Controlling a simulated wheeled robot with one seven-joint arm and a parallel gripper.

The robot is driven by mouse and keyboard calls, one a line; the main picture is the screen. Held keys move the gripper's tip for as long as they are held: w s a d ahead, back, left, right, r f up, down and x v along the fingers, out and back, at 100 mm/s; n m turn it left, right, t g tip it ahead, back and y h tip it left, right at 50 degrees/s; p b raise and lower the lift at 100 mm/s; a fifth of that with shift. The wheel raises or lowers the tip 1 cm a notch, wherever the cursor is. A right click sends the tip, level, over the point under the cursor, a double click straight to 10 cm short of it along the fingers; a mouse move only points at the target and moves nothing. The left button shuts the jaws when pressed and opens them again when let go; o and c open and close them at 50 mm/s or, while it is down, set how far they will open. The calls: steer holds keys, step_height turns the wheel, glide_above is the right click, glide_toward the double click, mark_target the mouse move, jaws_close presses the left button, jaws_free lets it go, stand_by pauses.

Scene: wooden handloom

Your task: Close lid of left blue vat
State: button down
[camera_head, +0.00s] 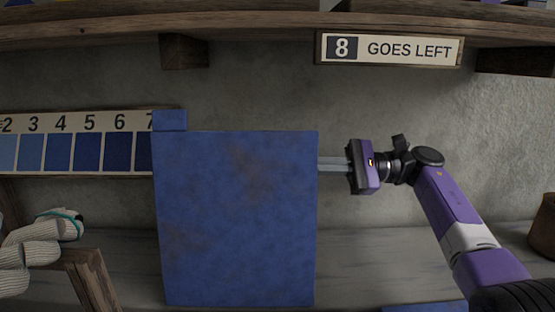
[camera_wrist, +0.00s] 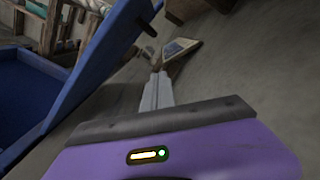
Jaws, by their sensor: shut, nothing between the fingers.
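The blue lid (camera_head: 235,220) stands raised in the middle of the head view, its broad worn face toward me. My gripper (camera_head: 325,163) is at the lid's right edge, pointing left, with its fingers shut and empty. The fingertips end at or pass behind that edge; I cannot tell whether they touch. In the wrist view the closed fingers (camera_wrist: 157,90) reach forward, with the tilted lid (camera_wrist: 105,60) just to their left. A blue vat's body (camera_wrist: 28,90) shows at the far left there. The vat under the lid is out of the head view.
A wooden shelf (camera_head: 250,32) with an "8 GOES LEFT" sign (camera_head: 390,49) runs overhead. A numbered blue colour chart (camera_head: 75,145) hangs at left. Pale yarn (camera_head: 40,245) lies on a wooden frame (camera_head: 92,280). Another blue edge (camera_head: 430,308) shows at the bottom right.

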mark_target(279, 158)
steer(key=shift+s+a+r+b, duration=0.15)
steer(key=shift+s+a+r, duration=0.35)
steer(key=shift+a, duration=0.75)
steer(key=shift+s+a+r+b, duration=0.1)
steer(key=shift+s+a+r, duration=0.4)
steer(key=shift+a, duration=0.7)
steer(key=shift+s+a+r+b, duration=0.15)
steer(key=shift+s+a+r, duration=0.3)
steer(key=shift+a, duration=0.8)
steer(key=shift+r, duration=0.1)
